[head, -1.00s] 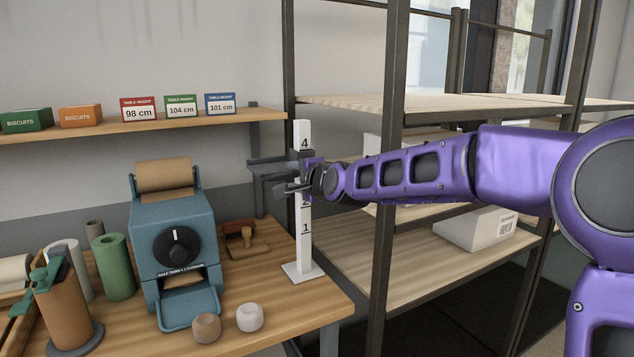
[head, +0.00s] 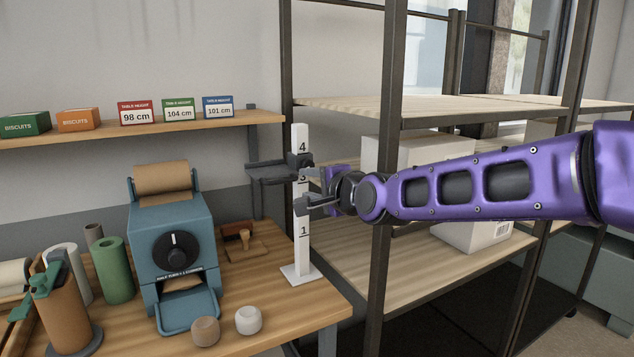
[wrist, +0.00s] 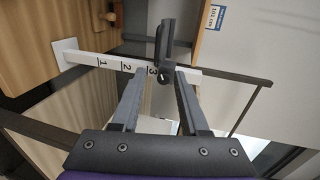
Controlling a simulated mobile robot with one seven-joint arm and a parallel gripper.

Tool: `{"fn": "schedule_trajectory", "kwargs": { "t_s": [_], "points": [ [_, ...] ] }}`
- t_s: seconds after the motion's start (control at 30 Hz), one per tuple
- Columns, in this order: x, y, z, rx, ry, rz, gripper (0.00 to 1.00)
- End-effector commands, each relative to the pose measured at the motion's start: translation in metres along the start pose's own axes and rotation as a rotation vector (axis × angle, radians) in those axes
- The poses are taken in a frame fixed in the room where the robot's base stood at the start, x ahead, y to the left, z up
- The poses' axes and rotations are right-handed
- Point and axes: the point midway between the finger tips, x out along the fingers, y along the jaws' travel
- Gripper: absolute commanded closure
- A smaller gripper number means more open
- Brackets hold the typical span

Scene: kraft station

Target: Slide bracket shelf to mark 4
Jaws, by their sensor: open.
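The white post (head: 302,235) stands upright on the bench, with numbered marks going up to 4 at its top. The dark grey bracket shelf (head: 270,173) sticks out left from the post, around mark 3 and below mark 4. In the wrist view the post lies sideways, and the bracket shelf (wrist: 165,42) crosses it by mark 3. My gripper (head: 308,188) is open, right of the post, its lower finger hiding mark 2. In the wrist view my gripper (wrist: 160,75) has its fingers on either side of the bracket's collar. I cannot tell whether they touch it.
A blue machine (head: 175,240), a green roll (head: 113,270) and two small cups stand on the bench left of the post. A wall shelf (head: 220,121) with cards and boxes runs behind. A metal rack (head: 383,250) stands right of the post, close to my arm.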

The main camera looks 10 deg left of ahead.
Motion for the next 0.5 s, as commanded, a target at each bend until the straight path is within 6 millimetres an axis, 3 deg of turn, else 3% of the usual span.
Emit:
{"fn": "schedule_trajectory", "kwargs": {
  "t_s": [0.2,0.5],
  "points": [
    [-0.017,0.000,-0.002,0.004,0.003,0.001,0.56],
    [-0.028,0.000,0.000,0.001,0.000,0.000,0.56]
  ]
}}
